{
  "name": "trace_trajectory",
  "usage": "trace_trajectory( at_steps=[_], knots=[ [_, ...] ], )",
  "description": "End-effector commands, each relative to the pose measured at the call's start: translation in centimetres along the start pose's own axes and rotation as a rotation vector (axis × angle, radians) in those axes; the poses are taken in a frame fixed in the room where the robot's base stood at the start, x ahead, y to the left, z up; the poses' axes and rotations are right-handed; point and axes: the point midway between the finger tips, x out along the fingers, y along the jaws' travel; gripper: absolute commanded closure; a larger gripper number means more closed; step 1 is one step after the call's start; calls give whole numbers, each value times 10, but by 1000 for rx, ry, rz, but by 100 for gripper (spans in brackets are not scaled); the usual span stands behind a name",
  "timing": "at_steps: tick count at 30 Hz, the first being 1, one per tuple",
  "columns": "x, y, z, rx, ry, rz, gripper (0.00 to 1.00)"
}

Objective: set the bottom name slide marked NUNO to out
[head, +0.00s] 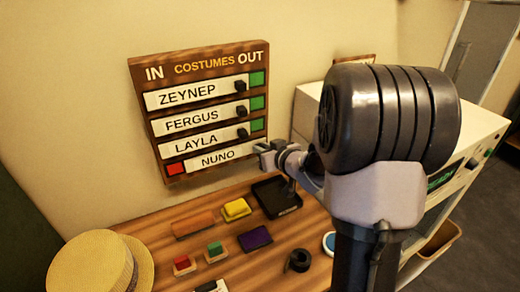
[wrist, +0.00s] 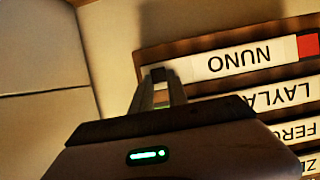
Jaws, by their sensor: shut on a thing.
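The costume board (head: 137,95) hangs on the wall, with IN at top left and OUT at top right. The bottom name slide marked NUNO (head: 217,158) sits toward the OUT side, with a red patch (head: 175,169) bare at its left end. It shows upside down in the wrist view (wrist: 225,65), with the red patch (wrist: 308,45) at the right. My gripper (head: 268,152) is at the slide's OUT end, shut on its dark knob (wrist: 160,74). The fingers (wrist: 159,88) largely hide the knob.
The ZEYNEP (head: 188,94), FERGUS (head: 190,121) and LAYLA (head: 195,142) slides sit toward IN, with green patches at right. Below, a wooden table (head: 150,205) holds a black tray (head: 277,197), coloured blocks and a straw hat (head: 95,265). A white appliance (head: 475,125) stands at right.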

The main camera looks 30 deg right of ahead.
Motion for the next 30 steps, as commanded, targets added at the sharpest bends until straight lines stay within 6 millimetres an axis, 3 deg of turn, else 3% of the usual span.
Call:
trace_trajectory(
  at_steps=[1,4,13,17,20,30],
  knots=[
    [0,2,0,2,1,6,78],
    [0,2,0,2,1,5,59],
    [-1,1,0,1,1,4,58],
    [-13,2,-2,1,0,5,58],
    [-36,2,-4,1,1,6,58],
    [-146,2,-6,3,1,10,58]
  ],
)
